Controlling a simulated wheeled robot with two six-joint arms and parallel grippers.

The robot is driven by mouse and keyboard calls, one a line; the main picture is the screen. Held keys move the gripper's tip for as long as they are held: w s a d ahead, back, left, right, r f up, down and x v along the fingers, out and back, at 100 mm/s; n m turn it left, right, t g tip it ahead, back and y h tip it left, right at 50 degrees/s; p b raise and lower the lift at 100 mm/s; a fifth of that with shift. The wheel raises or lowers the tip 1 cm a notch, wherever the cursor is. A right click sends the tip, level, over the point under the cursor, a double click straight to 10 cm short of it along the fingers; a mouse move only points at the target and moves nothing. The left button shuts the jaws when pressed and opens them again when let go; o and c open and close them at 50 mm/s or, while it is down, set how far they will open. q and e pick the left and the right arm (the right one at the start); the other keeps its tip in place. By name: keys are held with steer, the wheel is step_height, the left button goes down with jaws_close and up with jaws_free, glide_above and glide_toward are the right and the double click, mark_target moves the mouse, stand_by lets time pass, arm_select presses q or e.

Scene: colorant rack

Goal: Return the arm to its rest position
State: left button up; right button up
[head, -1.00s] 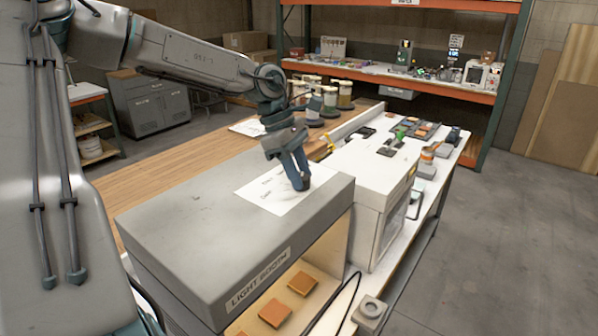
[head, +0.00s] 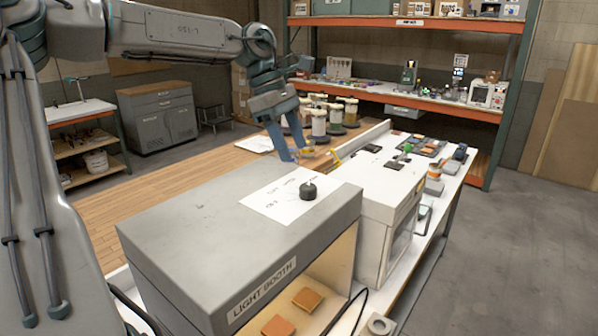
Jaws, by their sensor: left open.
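My left arm comes in from the upper left, and its gripper (head: 294,155) hangs above the far edge of the light booth. The gripper is open and nothing shows between its fingers. A small black round piece (head: 308,191) stands on a white paper sheet (head: 270,203) with handwriting, on top of the grey light booth (head: 180,228). The gripper is above and a little left of the black piece, apart from it. My right gripper is not in view.
A white cabinet (head: 372,195) stands beside the booth, with small items on the bench behind it. Several lidded jars (head: 319,123) stand on the wooden table (head: 140,189). An orange-beamed shelf (head: 420,103) is at the back. Open floor (head: 500,260) lies to the right.

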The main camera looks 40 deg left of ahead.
arm_select(q)
steer(key=shift+v, duration=1)
